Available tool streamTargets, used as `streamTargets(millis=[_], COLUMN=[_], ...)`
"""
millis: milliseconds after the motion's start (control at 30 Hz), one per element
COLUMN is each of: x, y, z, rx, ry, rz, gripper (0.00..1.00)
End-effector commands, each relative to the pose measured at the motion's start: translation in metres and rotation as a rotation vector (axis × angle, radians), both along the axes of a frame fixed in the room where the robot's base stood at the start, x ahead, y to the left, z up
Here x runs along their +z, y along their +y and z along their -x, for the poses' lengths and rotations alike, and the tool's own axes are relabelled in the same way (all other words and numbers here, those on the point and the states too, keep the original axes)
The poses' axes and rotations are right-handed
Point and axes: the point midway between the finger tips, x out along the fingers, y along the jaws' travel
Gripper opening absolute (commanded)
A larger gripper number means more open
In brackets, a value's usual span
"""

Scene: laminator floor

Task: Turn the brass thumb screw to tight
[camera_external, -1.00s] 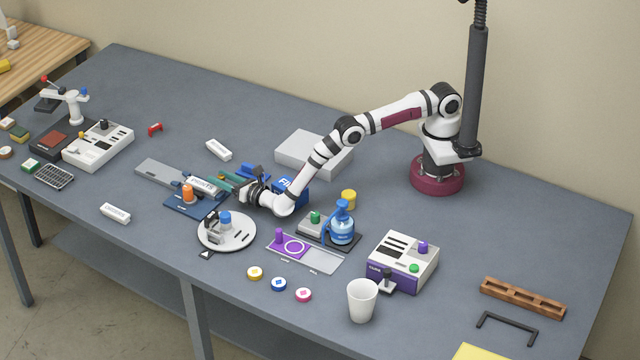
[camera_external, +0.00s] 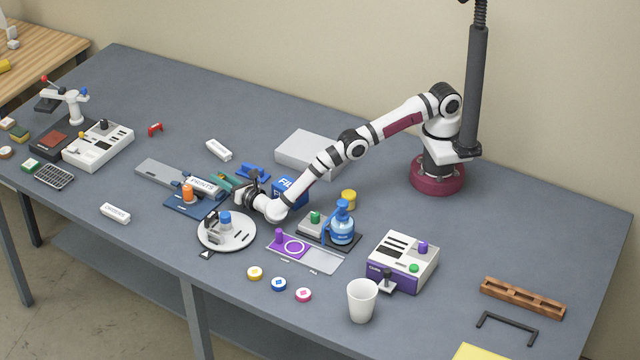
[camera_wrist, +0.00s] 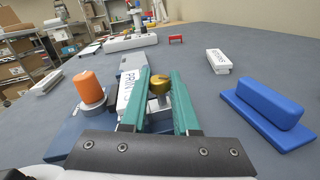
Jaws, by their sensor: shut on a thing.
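The brass thumb screw (camera_wrist: 160,84) shows as a round gold head in the wrist view, between the two teal fingers of my gripper (camera_wrist: 160,77). The gripper is shut on it from both sides. In the external view my gripper (camera_external: 226,180) reaches this device (camera_external: 190,206) from the right, and the screw cannot be made out there. I see no readable mark for how tight the screw is.
A blue block on a base (camera_wrist: 268,107) stands to the right in the wrist view, with a white labelled block (camera_wrist: 217,62) beyond it. In the external view, a white round plate with a blue knob (camera_external: 227,232) lies in front of my gripper, and a blue box (camera_external: 290,190) stands behind my wrist.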

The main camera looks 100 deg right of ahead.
Motion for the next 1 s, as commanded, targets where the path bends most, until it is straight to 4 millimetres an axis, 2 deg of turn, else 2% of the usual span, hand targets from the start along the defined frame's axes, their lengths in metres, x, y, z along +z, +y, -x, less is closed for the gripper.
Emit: streamTargets(millis=[133, 167, 300, 633, 800, 1000], x=[0.000, 0.000, 0.000, 0.000, 0.000, 0.046], y=[0.000, 0.000, 0.000, 0.002, 0.026, 0.025], z=[0.000, 0.000, 0.000, 0.001, 0.016, 0.017], rx=[0.000, 0.000, 0.000, 0.001, 0.004, 0.000], ry=[0.001, 0.001, 0.001, 0.000, 0.003, -0.003], rz=[-0.001, -0.001, -0.001, -0.001, -0.001, -0.001], gripper=[0.00, 0.34, 0.59, 0.60, 0.60, 0.60])
